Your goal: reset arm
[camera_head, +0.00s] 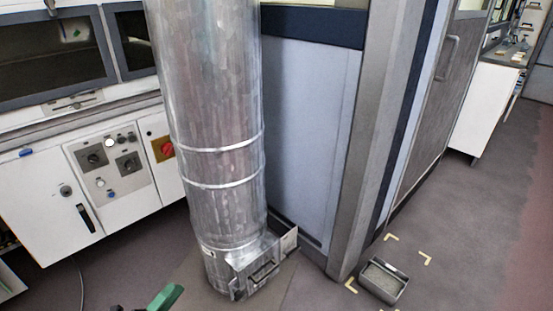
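A green piece with a dark end (165,298) pokes up at the bottom edge, left of centre. It looks like part of my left gripper, and the rest is cut off by the frame. Whether its fingers are apart or together does not show, and I see nothing held in it. My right gripper is not in view.
A shiny metal duct (212,130) with a box-like hatch (262,272) stands on the floor ahead. A white control cabinet (40,195) is at the left. A grey-blue booth (305,130) stands behind. A small grey bin (383,280) sits among yellow floor marks. Floor at right is clear.

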